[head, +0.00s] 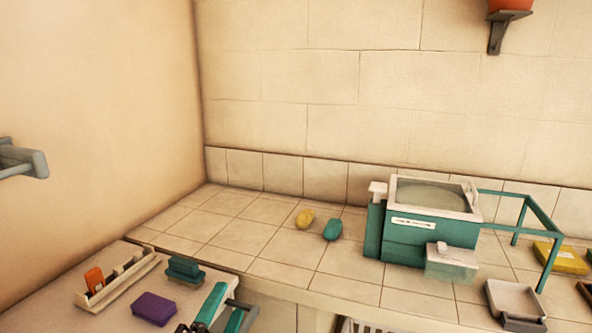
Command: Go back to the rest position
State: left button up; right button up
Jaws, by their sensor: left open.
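My left gripper (22,161) shows as a grey shape at the far left edge of the head view. It is in front of the plain side wall, open, with nothing seen in it. It is well apart from the counter and everything on it. The picture edge cuts off the rest of that arm.
A teal washbasin (430,231) stands on the tiled counter (240,236), beside a teal rail frame (548,249). Yellow (305,218) and teal (332,229) lumps lie left of it. A purple block (154,308) and a slotted holder (118,281) are at lower left.

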pick_arm(q)
jog(key=s+a+f+n+g+y, duration=0.2)
jog(key=f+n+g, duration=0.1)
jog(key=f, duration=0.3)
jog(key=s+a+f+n+g+y, duration=0.1)
jog(key=s+a+f+n+g, duration=0.15)
jog(key=f+n, duration=0.2)
jog(key=s+a+f+n+g+y, duration=0.2)
jog(key=s+a+f+n+g, duration=0.1)
jog(key=f, duration=0.3)
jog(key=s+a+f+n+g, duration=0.2)
jog(key=s+f+n+g, duration=0.55)
jog(key=s, duration=0.75)
notch_tip(320, 180, down, 33)
jog(key=s+m+g+b, duration=0.2)
jog(key=s+a+f, duration=0.2)
jog(key=s+f, duration=1.2)
jog(key=s, duration=0.1)
jog(key=shift+s+a+f+g+b, duration=0.25)
jog(key=shift+s+f+g+b, duration=0.1)
jog(key=shift+g+b, duration=0.05)
